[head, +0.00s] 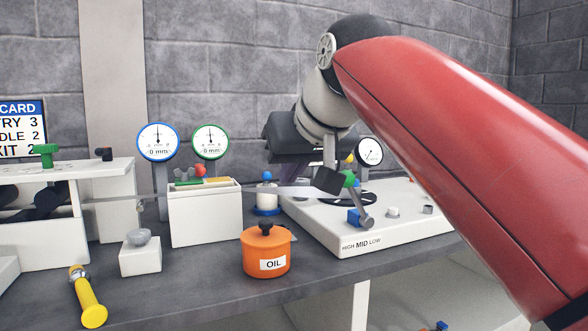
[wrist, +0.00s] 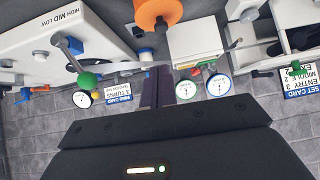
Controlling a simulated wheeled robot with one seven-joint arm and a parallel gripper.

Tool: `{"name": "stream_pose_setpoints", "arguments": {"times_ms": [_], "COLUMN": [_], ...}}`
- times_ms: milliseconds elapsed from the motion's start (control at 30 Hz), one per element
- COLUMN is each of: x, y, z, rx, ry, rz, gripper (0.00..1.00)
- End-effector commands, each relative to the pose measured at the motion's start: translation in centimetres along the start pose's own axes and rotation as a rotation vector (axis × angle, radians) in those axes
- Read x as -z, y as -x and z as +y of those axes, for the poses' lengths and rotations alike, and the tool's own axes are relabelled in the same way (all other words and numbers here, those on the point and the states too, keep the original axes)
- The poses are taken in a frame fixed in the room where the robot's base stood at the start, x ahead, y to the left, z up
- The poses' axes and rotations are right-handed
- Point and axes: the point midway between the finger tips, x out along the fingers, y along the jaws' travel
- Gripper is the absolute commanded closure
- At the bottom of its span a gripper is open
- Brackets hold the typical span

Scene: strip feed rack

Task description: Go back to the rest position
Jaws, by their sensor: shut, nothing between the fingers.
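My red and grey arm reaches in from the right in the head view. My gripper (head: 291,178) hangs over the bench behind the metal strip (head: 290,192), its dark fingers partly hidden. In the wrist view my gripper (wrist: 158,73) shows two dark fingers side by side, shut, with nothing seen between them. The thin strip runs from the white feed rack (head: 108,185) at left to the white machine (head: 375,232) with the HIGH MID LOW lever.
An orange OIL pot (head: 266,255), a yellow-handled tool (head: 89,300) and a white box (head: 205,215) stand on the bench. A blue-rimmed gauge (head: 158,142) and a green-rimmed gauge (head: 210,141) rise behind. A grey block wall closes the back.

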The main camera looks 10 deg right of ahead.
Motion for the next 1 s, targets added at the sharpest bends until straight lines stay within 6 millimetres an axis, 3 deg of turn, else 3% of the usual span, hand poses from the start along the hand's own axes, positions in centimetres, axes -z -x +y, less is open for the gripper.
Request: {"name": "stream_pose_setpoints", "arguments": {"times_ms": [167, 267, 367, 500, 700, 800, 900, 1000], "x": [-1.1, -3.9, -8.6, -16.7, -29.1, -33.9, -37.2, -38.8], "y": [-0.2, -1.0, -2.1, -4.0, -6.5, -7.5, -8.1, -8.4], "z": [0.5, 1.5, 2.8, 4.1, 4.8, 4.9, 4.8, 4.8], "rx": [-0.006, -0.021, -0.045, -0.086, -0.149, -0.175, -0.192, -0.200], "ry": [-0.010, -0.032, -0.064, -0.111, -0.172, -0.196, -0.211, -0.218], "rz": [-0.013, -0.045, -0.096, -0.170, -0.273, -0.311, -0.339, -0.350], "gripper": [1.00, 1.00, 1.00, 1.00, 1.00, 1.00, 1.00, 1.00]}}
